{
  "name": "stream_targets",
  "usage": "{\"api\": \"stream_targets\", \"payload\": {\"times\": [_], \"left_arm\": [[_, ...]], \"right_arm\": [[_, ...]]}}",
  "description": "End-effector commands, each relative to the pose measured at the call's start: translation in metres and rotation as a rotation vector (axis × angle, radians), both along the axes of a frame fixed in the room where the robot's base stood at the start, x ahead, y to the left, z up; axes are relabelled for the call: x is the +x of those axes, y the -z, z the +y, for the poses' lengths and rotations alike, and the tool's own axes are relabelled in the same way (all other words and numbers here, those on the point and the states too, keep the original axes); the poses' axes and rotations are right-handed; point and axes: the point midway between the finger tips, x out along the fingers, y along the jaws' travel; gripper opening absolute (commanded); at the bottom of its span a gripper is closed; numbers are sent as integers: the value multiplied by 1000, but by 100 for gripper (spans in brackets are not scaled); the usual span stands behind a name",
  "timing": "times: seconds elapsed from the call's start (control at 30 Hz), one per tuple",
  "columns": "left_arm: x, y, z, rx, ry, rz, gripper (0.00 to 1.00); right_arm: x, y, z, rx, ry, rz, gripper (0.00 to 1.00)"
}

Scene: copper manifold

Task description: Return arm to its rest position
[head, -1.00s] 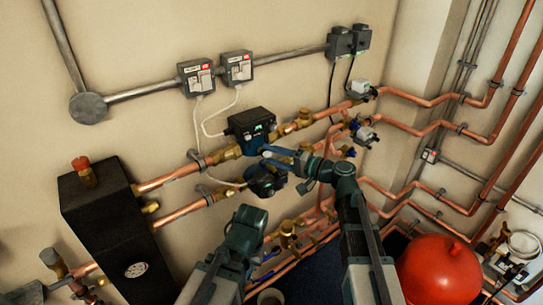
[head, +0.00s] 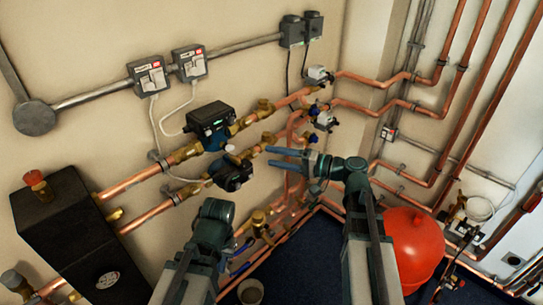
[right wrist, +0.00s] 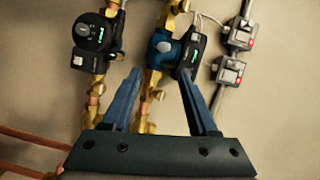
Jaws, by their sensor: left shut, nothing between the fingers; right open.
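My right gripper (head: 272,158) is open, its two blue fingers pointing left in the head view, in front of the pipes just right of the lower pump (head: 232,174). In the right wrist view the fingers (right wrist: 160,80) stand apart with nothing held; pumps and brass fittings show beyond them. My right arm (head: 362,225) rises from the bottom edge, bent at its upper end. My left arm (head: 205,235) comes up at lower left, in front of the lower pipes. Its fingers cannot be made out.
The upper pump (head: 210,122) and copper pipes run along the wall. A black box with a gauge (head: 75,235) stands at the left, a red vessel (head: 415,245) right of my right arm. A small cup (head: 250,291) is on the dark blue floor (head: 298,262).

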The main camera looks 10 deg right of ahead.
Motion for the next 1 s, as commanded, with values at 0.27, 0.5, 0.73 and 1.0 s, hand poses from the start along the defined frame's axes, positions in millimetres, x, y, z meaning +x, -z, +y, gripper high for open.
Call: {"api": "stream_targets", "payload": {"times": [0.27,0.5,0.73,1.0], "left_arm": [[0,0,0,0,0,0,0],[0,0,0,0,0,0,0],[0,0,0,0,0,0,0],[0,0,0,0,0,0,0]], "right_arm": [[0,0,0,0,0,0,60],[-20,33,40,-140,-95,58,60],[-95,130,109,-620,-362,217,60],[-171,197,102,-1218,-558,326,60]]}}
